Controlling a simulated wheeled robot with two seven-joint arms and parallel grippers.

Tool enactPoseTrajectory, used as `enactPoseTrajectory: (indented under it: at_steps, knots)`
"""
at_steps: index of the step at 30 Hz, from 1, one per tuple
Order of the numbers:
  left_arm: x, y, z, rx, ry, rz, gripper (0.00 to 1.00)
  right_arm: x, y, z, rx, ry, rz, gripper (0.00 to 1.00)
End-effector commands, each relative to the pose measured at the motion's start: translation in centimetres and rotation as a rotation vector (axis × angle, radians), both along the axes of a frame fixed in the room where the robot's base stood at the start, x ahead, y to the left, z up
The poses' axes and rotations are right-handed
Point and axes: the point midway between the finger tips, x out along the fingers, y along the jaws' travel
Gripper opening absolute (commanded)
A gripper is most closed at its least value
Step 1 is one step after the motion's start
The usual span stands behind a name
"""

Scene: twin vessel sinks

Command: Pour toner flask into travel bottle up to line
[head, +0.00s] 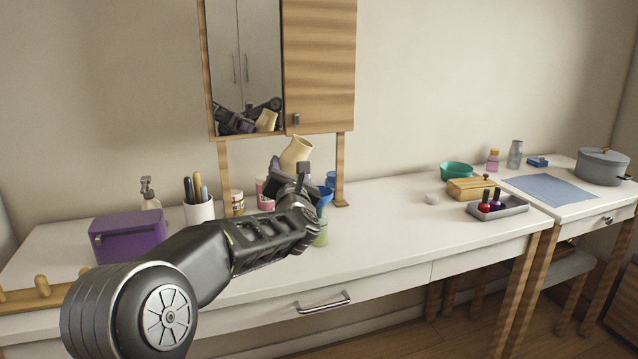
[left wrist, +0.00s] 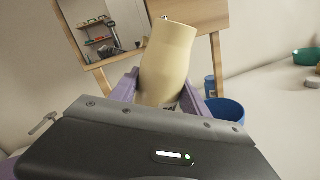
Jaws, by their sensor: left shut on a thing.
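My left gripper (head: 292,180) is shut on a cream flask (head: 297,151) above the counter. The flask leans to the right in the head view. In the left wrist view the flask (left wrist: 166,62) stands between the purple fingers, with its lower part hidden. A blue funnel (head: 325,194) shows just right of the gripper, over a pale green bottle (head: 321,236); the arm partly hides both. The blue funnel also shows in the left wrist view (left wrist: 226,107). I cannot see a fill line or any liquid flowing. My right gripper is not in view.
A mirror cabinet (head: 320,65) stands on posts behind the gripper. A purple box (head: 128,237), a white pen cup (head: 199,211) and a soap pump (head: 149,194) are to the left. A grey tray (head: 512,207) and wooden box (head: 472,189) are right; the counter between is mostly clear.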

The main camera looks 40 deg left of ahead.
Motion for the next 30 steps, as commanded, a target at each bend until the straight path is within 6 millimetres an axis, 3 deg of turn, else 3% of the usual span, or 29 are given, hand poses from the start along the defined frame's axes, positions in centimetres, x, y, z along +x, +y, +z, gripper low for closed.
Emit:
enactPoseTrajectory:
  at_steps: [13,30]
  knots:
    - [0.4,-0.5,0.2,0.179,0.135,0.001,0.0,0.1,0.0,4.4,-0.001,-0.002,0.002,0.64]
    - [0.3,-0.4,-0.1,0.216,0.159,0.002,0.0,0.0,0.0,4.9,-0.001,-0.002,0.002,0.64]
